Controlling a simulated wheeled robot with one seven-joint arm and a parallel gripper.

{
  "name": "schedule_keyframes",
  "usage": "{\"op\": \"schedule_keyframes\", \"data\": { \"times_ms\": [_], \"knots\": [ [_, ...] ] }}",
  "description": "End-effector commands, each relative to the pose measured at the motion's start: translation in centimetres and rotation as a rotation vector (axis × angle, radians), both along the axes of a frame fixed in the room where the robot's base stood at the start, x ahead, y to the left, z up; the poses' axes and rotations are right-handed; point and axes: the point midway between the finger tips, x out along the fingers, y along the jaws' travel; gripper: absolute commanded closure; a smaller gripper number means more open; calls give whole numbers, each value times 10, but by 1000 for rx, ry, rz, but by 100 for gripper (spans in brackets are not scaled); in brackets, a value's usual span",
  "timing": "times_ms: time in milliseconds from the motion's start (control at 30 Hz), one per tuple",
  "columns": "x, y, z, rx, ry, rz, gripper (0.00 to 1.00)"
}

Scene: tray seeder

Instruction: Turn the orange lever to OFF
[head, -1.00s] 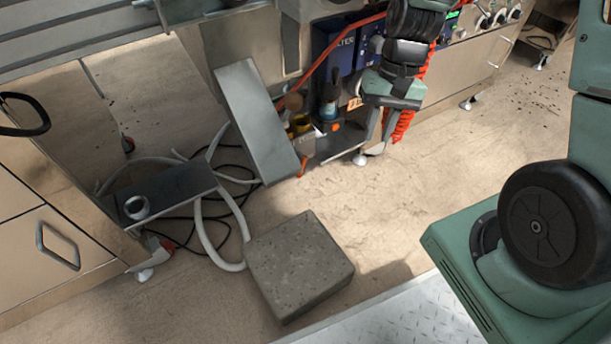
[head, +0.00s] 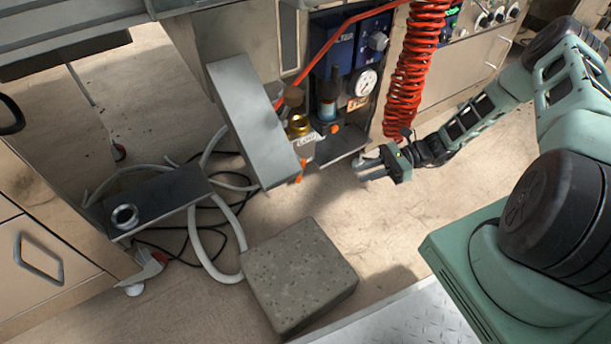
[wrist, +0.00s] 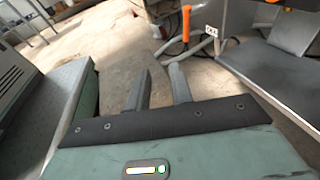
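An orange lever (wrist: 186,24) stands roughly upright near the top of the wrist view, ahead of my fingers and slightly right. In the head view only a small orange end (head: 300,171) shows at the lower right edge of a slanted grey panel; the panel seems to hide the rest. I cannot read any OFF mark. My gripper (head: 364,168) is low, to the right of the lever and apart from it. In the wrist view my gripper (wrist: 160,72) has two separated fingers with nothing between them.
The slanted grey panel (head: 248,120) stands left of brass and blue fittings. A pressure gauge (head: 362,82) and a hanging red coiled hose (head: 411,75) are above my gripper. A stone block (head: 298,275) lies on the floor. White hoses (head: 207,235) lie at left.

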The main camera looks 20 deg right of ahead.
Motion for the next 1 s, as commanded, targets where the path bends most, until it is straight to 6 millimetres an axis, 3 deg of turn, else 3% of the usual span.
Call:
{"op": "schedule_keyframes", "data": {
  "times_ms": [33,133,300,433,1000],
  "knots": [
    [2,-4,-13,63,18,-67,78],
    [8,-12,-24,148,40,-161,78],
    [12,-17,-32,218,54,-234,78],
    [16,-9,-34,223,56,-238,78],
    [56,96,-36,220,56,-231,78]
  ]
}}
